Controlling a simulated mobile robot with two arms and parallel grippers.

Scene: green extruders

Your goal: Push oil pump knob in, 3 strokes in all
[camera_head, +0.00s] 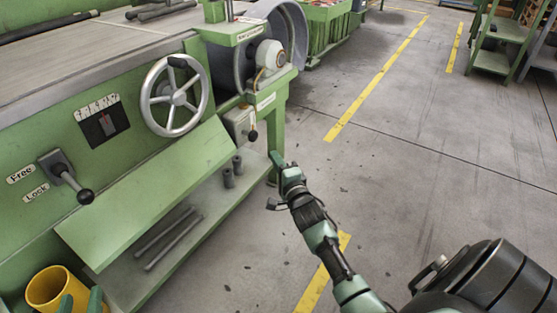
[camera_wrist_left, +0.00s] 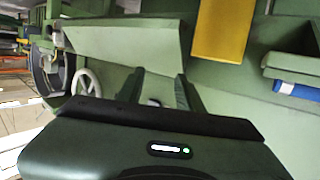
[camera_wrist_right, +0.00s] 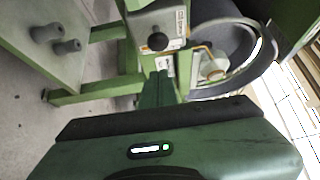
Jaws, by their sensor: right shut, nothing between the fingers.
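The oil pump knob (camera_head: 253,136) is a small black ball below a grey-green box at the right end of the green machine. In the right wrist view the black knob (camera_wrist_right: 157,41) shows beyond the fingertips, beside a labelled plate. My right gripper (camera_head: 276,158) is shut and empty, to the right of and a little below the knob in the head view. A gap shows between fingers and knob. My left gripper (camera_head: 80,302) is open and empty at the lower left edge. Its parted fingers (camera_wrist_left: 162,88) also show in the left wrist view.
A handwheel (camera_head: 174,96), a lever with a black ball (camera_head: 86,196) and a sloping green panel (camera_head: 150,205) are on the machine front. A yellow cup (camera_head: 48,286) stands at lower left. Grey rods (camera_head: 172,240) lie on the lower shelf. The floor to the right is open.

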